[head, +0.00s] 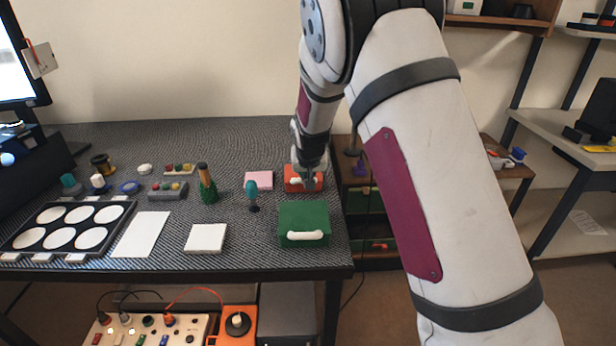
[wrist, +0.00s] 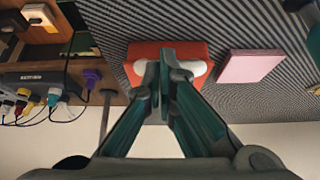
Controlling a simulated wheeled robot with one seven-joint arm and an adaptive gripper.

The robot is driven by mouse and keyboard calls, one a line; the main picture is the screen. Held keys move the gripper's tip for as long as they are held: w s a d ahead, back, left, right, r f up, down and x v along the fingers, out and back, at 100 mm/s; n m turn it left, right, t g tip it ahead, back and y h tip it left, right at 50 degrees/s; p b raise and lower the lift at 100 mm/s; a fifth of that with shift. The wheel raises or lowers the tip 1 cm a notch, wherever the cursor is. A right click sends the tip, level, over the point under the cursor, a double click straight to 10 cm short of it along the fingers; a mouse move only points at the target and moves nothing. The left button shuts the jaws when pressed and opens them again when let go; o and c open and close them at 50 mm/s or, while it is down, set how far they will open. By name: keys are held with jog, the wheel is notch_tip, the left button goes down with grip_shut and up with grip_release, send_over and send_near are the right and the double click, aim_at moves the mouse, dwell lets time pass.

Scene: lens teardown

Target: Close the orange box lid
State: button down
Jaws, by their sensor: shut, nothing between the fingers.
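The orange box (head: 316,174) sits at the back right of the table, with a white handle on its near side. In the wrist view the orange box (wrist: 140,50) shows a flat orange surface, and its white handle (wrist: 196,69) is partly hidden behind my fingers. The lid looks down, but I cannot tell whether it is fully closed. My gripper (head: 307,182) is at the near side of the box, pointing down. In the wrist view my gripper (wrist: 166,58) has its fingers together, in front of the handle's middle. I cannot tell whether they touch it.
A green box (head: 303,218) with a white handle stands nearer on the table. A pink block (head: 259,179) lies left of the orange box. A teal-topped tool (head: 252,192) stands nearby. The table's right edge is close, with a wooden shelf unit (head: 356,180) beyond.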

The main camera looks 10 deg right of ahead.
notch_tip(320, 180, up, 4)
jog(key=p, duration=0.2)
jog(key=s, duration=0.3)
jog(key=s+a, duration=0.1)
jog(key=s, duration=0.2)
jog(key=s+f, duration=0.1)
jog(key=s, duration=0.1)
jog(key=shift+s+a+f+p, duration=0.1)
jog(key=shift+s+a+p, duration=0.25)
jog(key=shift+s, duration=0.05)
jog(key=s+d+r+n+g+y+p, duration=0.2)
jog(key=s+r+p, duration=0.6)
jog(key=s+r, duration=1.9)
jog(key=s+r+p, duration=0.1)
jog(key=s+p, duration=0.1)
jog(key=s, duration=1.2)
jog(key=shift+d+r+h, duration=0.3)
jog(key=shift+d+r, duration=0.05)
jog(key=shift+d, duration=0.1)
jog(key=shift+s, duration=0.1)
